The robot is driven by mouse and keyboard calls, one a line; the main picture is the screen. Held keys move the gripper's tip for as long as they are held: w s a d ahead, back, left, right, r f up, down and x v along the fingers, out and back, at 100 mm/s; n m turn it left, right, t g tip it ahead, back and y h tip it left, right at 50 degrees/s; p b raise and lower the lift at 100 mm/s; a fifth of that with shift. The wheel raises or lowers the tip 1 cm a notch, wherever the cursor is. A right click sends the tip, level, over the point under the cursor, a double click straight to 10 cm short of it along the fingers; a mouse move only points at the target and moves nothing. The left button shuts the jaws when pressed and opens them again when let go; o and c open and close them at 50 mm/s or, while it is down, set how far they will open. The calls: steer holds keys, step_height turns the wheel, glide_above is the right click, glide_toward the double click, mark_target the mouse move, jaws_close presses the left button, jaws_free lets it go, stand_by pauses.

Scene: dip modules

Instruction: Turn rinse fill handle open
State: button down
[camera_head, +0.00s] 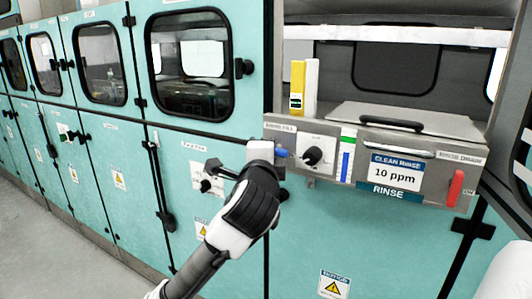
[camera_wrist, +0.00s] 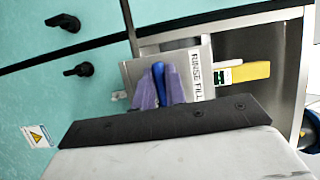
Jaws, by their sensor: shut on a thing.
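The rinse fill handle is blue; its end shows beside my gripper in the head view (camera_head: 282,153), and it shows between the fingers in the wrist view (camera_wrist: 159,82). My gripper (camera_wrist: 158,88) has purple fingers shut on the handle, one on each side. In the head view my gripper is at the left end of the rinse station's front panel (camera_head: 318,142), and the white hand hides part of the handle. A RINSE FILL label (camera_wrist: 194,76) is right beside the fingers in the wrist view. The handle's base is hidden.
A black knob (camera_head: 313,156) sits just right of the handle. A red handle (camera_head: 455,188) is at the panel's right end. A lidded basin (camera_head: 400,116) and a yellow block (camera_head: 297,85) are above. Teal cabinets (camera_head: 60,100) with windows and black latches line the left.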

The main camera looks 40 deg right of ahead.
steer(key=c, duration=1.4)
jaws_free()
steer(key=shift+c, duration=0.2)
steer(key=b+v, duration=0.4)
steer(key=v, duration=1)
steer(key=shift+b, duration=0.4)
steer(key=shift+w+d, duration=0.1)
